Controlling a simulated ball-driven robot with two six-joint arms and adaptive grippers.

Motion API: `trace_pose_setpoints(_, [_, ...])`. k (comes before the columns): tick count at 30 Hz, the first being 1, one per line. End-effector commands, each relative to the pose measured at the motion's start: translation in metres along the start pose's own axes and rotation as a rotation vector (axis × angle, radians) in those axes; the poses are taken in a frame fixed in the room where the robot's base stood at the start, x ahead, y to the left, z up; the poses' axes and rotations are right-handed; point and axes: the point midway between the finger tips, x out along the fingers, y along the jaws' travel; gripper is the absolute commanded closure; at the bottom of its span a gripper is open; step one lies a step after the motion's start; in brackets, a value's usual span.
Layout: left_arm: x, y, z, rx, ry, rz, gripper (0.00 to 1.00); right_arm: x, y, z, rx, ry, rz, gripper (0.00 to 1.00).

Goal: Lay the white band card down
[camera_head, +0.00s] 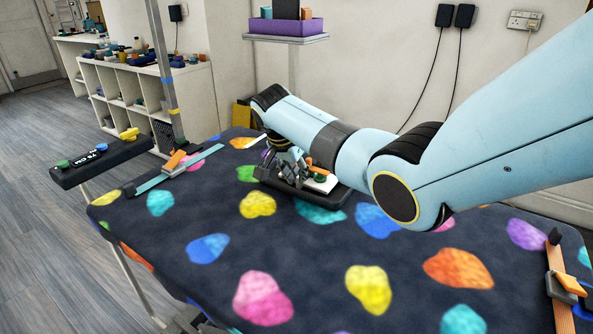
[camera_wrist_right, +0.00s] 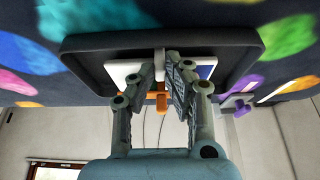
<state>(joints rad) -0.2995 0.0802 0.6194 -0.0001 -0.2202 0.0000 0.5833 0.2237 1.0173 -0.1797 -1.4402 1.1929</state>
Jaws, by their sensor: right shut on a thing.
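My right gripper (camera_head: 289,166) is at the black tray (camera_head: 333,201) on the patterned table. A flat white and blue piece (camera_wrist_right: 121,70) lies behind the fingers. In the head view a white piece (camera_head: 324,185) shows beside the gripper; the fingers hide much of the tray. My left gripper is not in view.
The dark table cover (camera_head: 215,285) has colourful patches and is mostly clear at the front. A blue strip (camera_head: 205,155) with an orange clip lies at the left; an orange-brown strip (camera_head: 560,312) is at the right edge. A purple bin (camera_head: 285,27) stands on a shelf behind.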

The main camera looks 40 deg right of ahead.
Motion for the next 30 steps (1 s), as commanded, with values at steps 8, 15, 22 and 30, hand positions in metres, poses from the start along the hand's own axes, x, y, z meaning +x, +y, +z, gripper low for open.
trace_pose_setpoints(8, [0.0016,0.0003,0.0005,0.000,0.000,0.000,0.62,0.0022,-0.0006,0.0007,0.000,0.001,-0.001,1.00])
trace_pose_setpoints(15, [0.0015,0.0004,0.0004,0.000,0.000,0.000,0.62,0.0023,-0.0005,0.0008,0.000,0.001,-0.001,1.00])
trace_pose_setpoints(22, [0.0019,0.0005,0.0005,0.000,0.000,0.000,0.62,0.0039,-0.0005,0.0015,0.000,0.001,-0.001,0.86])
trace_pose_setpoints(30, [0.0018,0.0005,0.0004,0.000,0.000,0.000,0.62,0.0041,-0.0003,0.0018,0.000,0.000,-0.001,0.61])
